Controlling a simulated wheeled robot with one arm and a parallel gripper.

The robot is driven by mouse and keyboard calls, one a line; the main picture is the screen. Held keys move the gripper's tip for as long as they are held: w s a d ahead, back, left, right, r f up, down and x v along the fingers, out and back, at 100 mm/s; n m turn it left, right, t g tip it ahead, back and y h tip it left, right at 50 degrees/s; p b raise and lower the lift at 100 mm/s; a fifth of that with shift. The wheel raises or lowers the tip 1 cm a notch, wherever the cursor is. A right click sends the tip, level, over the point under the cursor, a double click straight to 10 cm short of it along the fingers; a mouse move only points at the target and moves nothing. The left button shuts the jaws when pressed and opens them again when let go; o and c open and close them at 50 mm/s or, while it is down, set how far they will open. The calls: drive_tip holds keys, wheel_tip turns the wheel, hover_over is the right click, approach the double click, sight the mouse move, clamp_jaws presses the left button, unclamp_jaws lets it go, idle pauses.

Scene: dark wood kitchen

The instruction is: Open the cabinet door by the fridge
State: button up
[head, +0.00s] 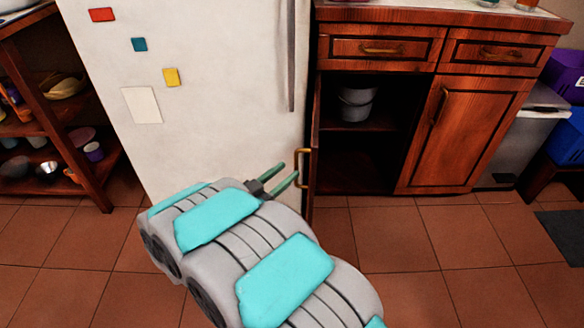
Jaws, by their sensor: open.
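The cabinet door (313,150) next to the white fridge (215,90) stands swung open, seen almost edge-on along the fridge's right side. Its brass handle (303,168) faces left. My gripper (289,173) is open, its two green fingers pointing right at the handle. The fingertips are close beside the handle; I cannot tell whether they touch it or lie around it.
The right cabinet door (462,130) is shut, below two shut drawers. A grey bin (520,140) stands right of the cabinet. A wooden shelf unit (65,115) stands left of the fridge. The tiled floor in front of the cabinet is clear.

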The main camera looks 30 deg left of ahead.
drive_tip(key=s, duration=0.3)
drive_tip(key=shift+s+a, duration=0.25)
drive_tip(key=shift+a, duration=0.05)
idle(0.3)
